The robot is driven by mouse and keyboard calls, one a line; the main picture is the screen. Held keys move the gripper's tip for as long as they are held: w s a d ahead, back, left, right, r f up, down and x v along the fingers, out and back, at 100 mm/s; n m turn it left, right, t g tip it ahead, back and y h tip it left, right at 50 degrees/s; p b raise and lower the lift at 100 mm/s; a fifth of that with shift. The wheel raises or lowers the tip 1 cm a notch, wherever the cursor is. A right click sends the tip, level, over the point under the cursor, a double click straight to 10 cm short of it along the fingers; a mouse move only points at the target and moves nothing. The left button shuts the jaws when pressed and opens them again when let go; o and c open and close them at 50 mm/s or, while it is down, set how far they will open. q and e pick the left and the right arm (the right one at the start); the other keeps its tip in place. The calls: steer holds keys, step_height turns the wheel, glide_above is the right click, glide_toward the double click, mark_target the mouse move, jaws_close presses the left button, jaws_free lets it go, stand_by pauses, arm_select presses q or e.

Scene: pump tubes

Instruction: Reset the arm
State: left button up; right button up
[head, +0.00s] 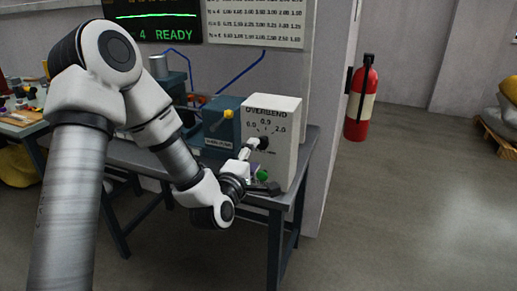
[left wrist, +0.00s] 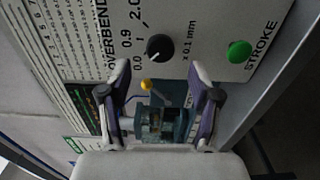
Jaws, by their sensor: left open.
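My left arm comes in from the left in the head view. Its gripper (head: 258,168) is in front of the OVERBEND control box (head: 284,122). In the left wrist view the left gripper (left wrist: 162,72) has its two purple-sided fingers spread wide, with nothing held between them. The box face carries a black dial knob (left wrist: 159,48) marked 0.0, 0.9 and 2.0, and a green STROKE button (left wrist: 239,51). Both lie beyond the fingertips, and I see no contact. My right gripper is not in view.
The box stands on a grey workbench (head: 313,150) beside a blue-green machine (head: 222,122) with a yellow-tipped part (left wrist: 146,85). A wall screen (head: 152,22) reads READY. A red fire extinguisher (head: 361,103) stands beyond the wall edge.

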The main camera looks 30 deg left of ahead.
arm_select(q)
steer(key=shift+s, duration=0.15)
stand_by(0.3)
steer(key=s+d+f+m+g+h+p, duration=0.1)
steer(key=s+d+f+m+g+p, duration=0.2)
steer(key=f, duration=0.6)
steer(key=s+d+f+m+g+h+p, duration=0.1)
steer(key=s+d+f+m+g+h, duration=0.15)
steer(key=s+f, duration=0.45)
steer(key=s+d+f+m+g+h+p, duration=0.1)
steer(key=s+d+f+m+g+p, duration=0.2)
steer(key=f, duration=0.7)
steer(key=s+d+f+m+g, duration=0.2)
steer(key=s+f+m+g, duration=0.1)
steer(key=s+m, duration=0.3)
steer(key=s+d+f+m+g, duration=0.2)
steer(key=s+f+m+g, duration=0.2)
steer(key=s, duration=0.7)
steer(key=shift+s+m+g, duration=0.3)
steer(key=shift+m+g, duration=0.75)
